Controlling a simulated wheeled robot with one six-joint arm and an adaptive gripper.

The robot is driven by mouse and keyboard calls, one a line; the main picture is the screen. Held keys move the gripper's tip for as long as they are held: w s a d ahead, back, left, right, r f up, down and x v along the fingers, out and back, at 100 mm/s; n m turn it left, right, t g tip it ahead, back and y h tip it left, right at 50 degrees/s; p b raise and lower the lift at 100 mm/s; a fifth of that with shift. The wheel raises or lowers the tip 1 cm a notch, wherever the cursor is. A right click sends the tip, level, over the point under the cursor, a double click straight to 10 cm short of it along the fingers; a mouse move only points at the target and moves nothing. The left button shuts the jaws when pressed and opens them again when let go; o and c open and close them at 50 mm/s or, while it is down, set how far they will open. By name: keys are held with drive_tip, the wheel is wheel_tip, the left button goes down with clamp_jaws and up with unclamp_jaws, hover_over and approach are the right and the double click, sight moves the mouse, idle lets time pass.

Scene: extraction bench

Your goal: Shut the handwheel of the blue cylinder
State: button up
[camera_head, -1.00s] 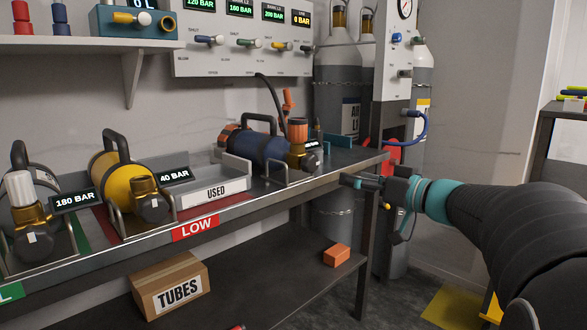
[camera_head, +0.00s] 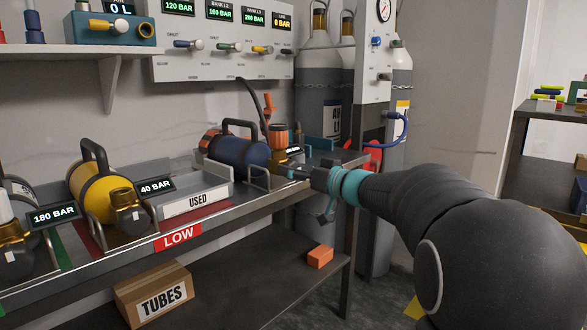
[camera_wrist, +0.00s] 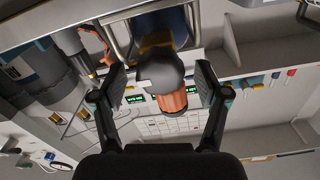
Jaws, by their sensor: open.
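The blue cylinder (camera_head: 240,152) lies in a cradle at the right end of the bench, with a black carry handle on top. Its orange ribbed handwheel (camera_head: 278,136) points up from a brass valve at its right end. My gripper (camera_head: 300,175) is beside the valve, at its right, below the handwheel's height; its fingers are small there. In the wrist view the open jaws (camera_wrist: 160,82) stand on either side of the valve's rounded dark end (camera_wrist: 160,72) and the orange handwheel, with gaps at both sides. Contact is not visible.
A yellow cylinder (camera_head: 97,192) lies further left beside a "40 BAR" display (camera_head: 155,187). A "USED" tray (camera_head: 195,203) separates it from the blue one. A black hose (camera_head: 252,98) hangs behind the handwheel. Tall grey cylinders (camera_head: 318,100) stand behind the bench's right end.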

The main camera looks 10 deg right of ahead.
drive_tip(key=shift+w+a, duration=0.15)
drive_tip(key=shift+w, duration=0.05)
drive_tip(key=c, duration=1.2)
drive_tip(key=shift+o, duration=0.2)
